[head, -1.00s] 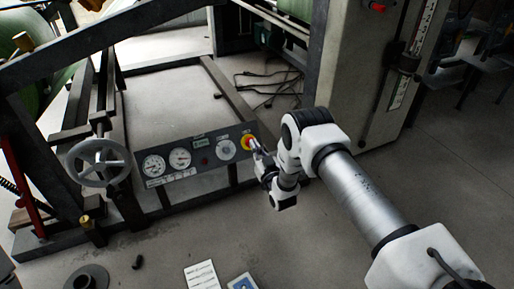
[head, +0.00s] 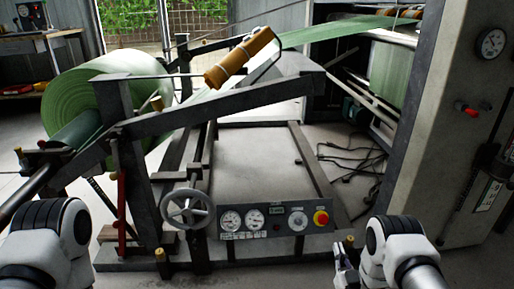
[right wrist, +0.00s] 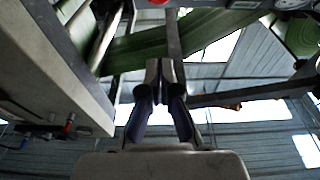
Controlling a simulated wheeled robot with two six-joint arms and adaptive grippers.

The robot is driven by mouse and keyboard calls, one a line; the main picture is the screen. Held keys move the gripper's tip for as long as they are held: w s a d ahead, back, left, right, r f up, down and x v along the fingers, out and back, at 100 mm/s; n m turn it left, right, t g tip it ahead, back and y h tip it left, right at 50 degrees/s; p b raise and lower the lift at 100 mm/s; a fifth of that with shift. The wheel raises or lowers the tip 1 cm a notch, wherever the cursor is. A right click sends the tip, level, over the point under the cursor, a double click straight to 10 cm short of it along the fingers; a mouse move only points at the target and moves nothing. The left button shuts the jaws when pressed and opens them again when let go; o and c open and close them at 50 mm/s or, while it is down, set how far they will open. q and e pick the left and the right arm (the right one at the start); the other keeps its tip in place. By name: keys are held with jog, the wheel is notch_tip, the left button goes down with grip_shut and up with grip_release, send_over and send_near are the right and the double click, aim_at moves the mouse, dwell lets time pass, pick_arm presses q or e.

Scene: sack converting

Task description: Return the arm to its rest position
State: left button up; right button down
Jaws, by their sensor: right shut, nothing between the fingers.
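My right arm shows at the lower right of the head view, with its dark, small gripper (head: 343,257) near the bottom edge, right of and below the control panel (head: 277,221) and apart from it. In the right wrist view the two fingers of my right gripper (right wrist: 164,68) are together and hold nothing. My left arm (head: 45,243) shows as a white and black joint at the lower left of the head view. Its gripper is out of the picture.
The panel carries gauges and a red button on yellow (head: 321,217). A handwheel (head: 188,208) stands left of it. A green roll (head: 108,95) and the machine frame fill the left. A grey cabinet (head: 440,130) stands at the right. Cables (head: 352,160) lie on the floor.

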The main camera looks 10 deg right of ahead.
jog(key=a+r+g+p, duration=0.1)
jog(key=a+r+p, duration=0.1)
jog(key=a+r, duration=0.25)
jog(key=s+a+f+g, duration=0.1)
jog(key=s+f+g, duration=0.25)
jog(key=s, duration=0.25)
jog(key=s+a+f+g+y+p, duration=0.1)
jog(key=s+f+g, duration=0.25)
jog(key=s, duration=0.35)
jog(key=s+a+f+g, duration=0.2)
jog(key=s+g, duration=0.3)
jog(key=s, duration=0.1)
jog(key=s+f+g, duration=0.2)
jog(key=s+g, duration=0.5)
jog(key=s, duration=1.1)
pick_arm(q)
notch_tip(320, 180, up, 41)
jog(key=p, duration=3.8)
jog(key=shift+r, duration=0.2)
pick_arm(e)
notch_tip(320, 180, up, 38)
jog(key=shift+w+d+r, duration=0.15)
jog(key=shift+w, duration=0.25)
pick_arm(q)
jog(key=shift+o, duration=0.2)
